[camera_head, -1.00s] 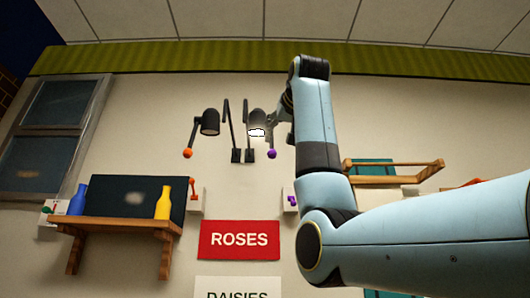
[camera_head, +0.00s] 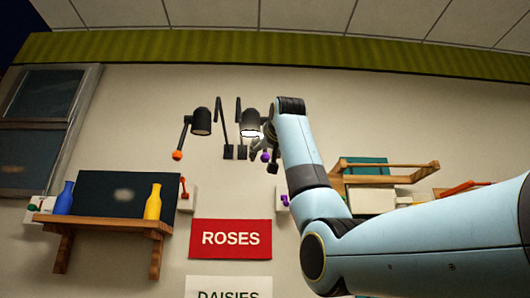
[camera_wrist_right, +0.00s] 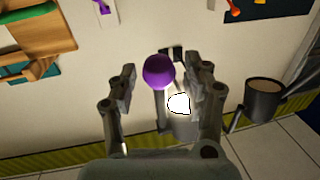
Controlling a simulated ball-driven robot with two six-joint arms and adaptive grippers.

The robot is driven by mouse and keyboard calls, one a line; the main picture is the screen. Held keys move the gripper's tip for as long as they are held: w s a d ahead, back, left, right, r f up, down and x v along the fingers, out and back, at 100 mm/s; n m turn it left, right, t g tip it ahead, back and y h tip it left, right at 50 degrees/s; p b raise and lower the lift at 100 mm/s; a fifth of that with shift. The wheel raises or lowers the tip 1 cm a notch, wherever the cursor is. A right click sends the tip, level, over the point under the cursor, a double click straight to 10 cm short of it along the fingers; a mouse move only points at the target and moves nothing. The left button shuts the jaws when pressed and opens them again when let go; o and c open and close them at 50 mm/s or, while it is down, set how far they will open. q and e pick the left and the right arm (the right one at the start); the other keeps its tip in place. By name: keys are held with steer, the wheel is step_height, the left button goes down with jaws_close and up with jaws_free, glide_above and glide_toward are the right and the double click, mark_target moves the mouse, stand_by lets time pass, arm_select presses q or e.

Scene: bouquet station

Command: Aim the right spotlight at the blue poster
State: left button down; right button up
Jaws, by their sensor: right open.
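The right spotlight (camera_head: 250,123) is a black wall lamp with a glowing mouth; a purple ball (camera_head: 265,156) hangs from it. My right gripper (camera_head: 262,149) is beside that ball, partly hidden by its own wrist. In the right wrist view my gripper (camera_wrist_right: 159,80) is open, with the purple ball (camera_wrist_right: 159,71) between its fingers and the glowing lamp mouth (camera_wrist_right: 179,103) just beyond. I cannot tell whether a finger touches the ball. No clearly blue poster shows; a dark panel (camera_head: 105,190) is on the wall at left. My left gripper is out of view.
A second black lamp (camera_head: 201,122) with an orange ball (camera_head: 177,155) is close on the left. A red ROSES sign (camera_head: 230,239) is below. A wooden shelf (camera_head: 100,224) holds blue (camera_head: 64,198) and yellow (camera_head: 153,203) bottles. Another wooden shelf (camera_head: 385,178) is at right.

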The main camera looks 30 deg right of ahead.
jaws_close()
steer(key=shift+w, duration=0.1)
steer(key=shift+f, duration=0.2)
